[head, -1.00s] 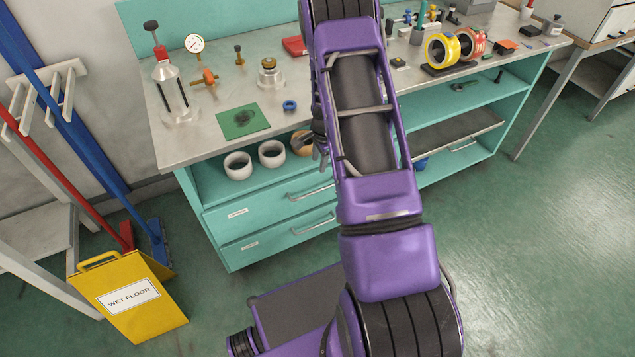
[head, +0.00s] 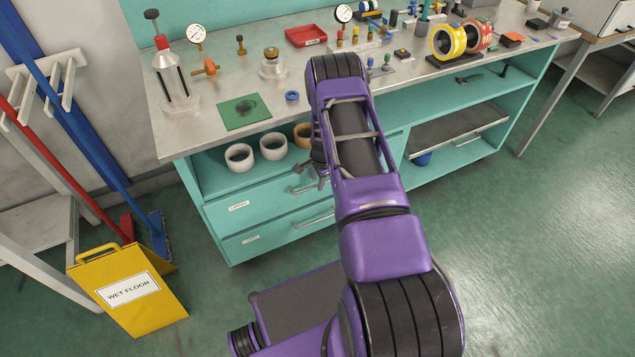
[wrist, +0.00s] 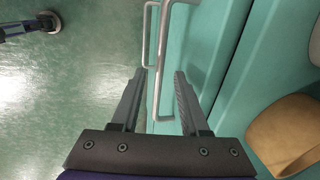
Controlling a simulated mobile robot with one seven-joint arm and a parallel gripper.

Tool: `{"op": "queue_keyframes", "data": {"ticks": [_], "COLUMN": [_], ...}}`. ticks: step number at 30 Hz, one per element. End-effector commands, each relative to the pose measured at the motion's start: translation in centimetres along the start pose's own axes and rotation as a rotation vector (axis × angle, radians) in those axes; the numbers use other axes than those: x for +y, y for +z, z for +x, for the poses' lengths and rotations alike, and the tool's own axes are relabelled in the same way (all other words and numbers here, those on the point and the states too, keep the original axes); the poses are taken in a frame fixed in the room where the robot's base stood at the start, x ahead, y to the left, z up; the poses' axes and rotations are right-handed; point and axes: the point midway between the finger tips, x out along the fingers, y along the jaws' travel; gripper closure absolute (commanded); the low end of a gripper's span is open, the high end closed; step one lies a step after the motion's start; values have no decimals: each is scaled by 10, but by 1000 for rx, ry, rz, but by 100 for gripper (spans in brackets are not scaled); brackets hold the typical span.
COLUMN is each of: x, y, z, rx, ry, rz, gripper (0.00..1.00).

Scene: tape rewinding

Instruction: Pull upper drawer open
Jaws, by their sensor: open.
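The upper drawer (head: 262,199) is a teal front with a white label, under the bench's open shelf, and looks shut. Its metal bar handle (head: 303,191) is partly hidden by my gripper (head: 310,178). In the wrist view, the upper handle (wrist: 161,60) runs lengthwise between the open fingers of my gripper (wrist: 158,85). The fingers stand apart on either side of it, and I cannot tell whether either touches it. The lower drawer (head: 275,240) also looks shut; its handle (wrist: 147,35) shows beyond the upper one, near the left finger.
White rings (head: 272,147) and a tan ring (head: 302,136) sit on the shelf above the drawer. The benchtop (head: 215,150) holds many tools. A yellow wet-floor sign (head: 128,290) stands at the left. The floor before the drawers is partly clear.

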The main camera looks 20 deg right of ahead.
Motion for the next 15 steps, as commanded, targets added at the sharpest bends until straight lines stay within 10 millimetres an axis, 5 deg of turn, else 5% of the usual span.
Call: {"op": "queue_keyframes", "data": {"ticks": [11, 15], "x": [0, 0], "y": [0, 0], "z": [8, 8], "rx": [0, 0], "ry": [0, 0], "rz": [0, 0], "gripper": [55, 75]}}
